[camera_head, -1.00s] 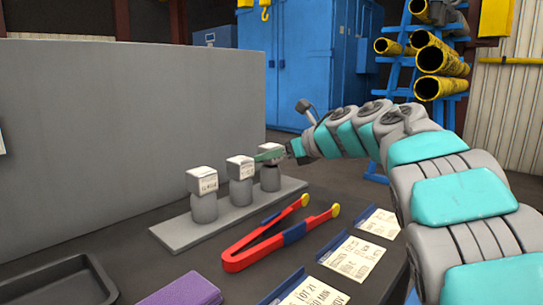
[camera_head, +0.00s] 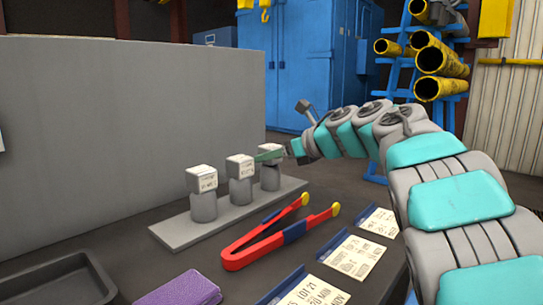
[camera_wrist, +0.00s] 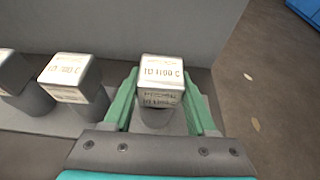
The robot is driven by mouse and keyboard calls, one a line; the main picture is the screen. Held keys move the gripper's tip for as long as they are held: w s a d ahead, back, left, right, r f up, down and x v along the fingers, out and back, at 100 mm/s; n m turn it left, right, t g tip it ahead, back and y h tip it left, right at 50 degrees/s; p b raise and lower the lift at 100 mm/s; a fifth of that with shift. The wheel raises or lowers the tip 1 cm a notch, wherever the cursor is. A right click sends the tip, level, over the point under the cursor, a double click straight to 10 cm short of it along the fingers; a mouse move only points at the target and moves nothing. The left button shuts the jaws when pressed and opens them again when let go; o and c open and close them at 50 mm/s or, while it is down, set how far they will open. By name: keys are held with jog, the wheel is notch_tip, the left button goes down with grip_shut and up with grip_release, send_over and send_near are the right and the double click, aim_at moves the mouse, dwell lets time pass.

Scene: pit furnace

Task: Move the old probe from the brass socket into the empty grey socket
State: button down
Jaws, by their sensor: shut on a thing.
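Three short grey cylinders with pale, labelled block heads stand in a row on a grey base plate (camera_head: 185,235). The far-right block-headed piece (camera_head: 270,178) is between the green fingers of my gripper (camera_head: 268,156). The middle piece (camera_head: 240,180) and the left piece (camera_head: 203,195) stand apart from my gripper. No brass-coloured or open socket shows in either view.
Red-and-blue tongs (camera_head: 262,245) lie in front of the plate. Labelled cards (camera_head: 352,257) lie to their right. A dark tray (camera_head: 60,275) and a purple block (camera_head: 180,290) are at the near left. A grey wall panel (camera_head: 130,125) stands behind the row.

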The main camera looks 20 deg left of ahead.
jog(key=shift+f+b, duration=0.35)
jog(key=shift+f, duration=0.05)
jog(key=shift+c, duration=2.4)
grip_release()
jog(key=shift+d, duration=0.15)
jog(key=b+v, duration=0.2)
jog(key=v, duration=0.9)
jog(key=shift+s, duration=0.1)
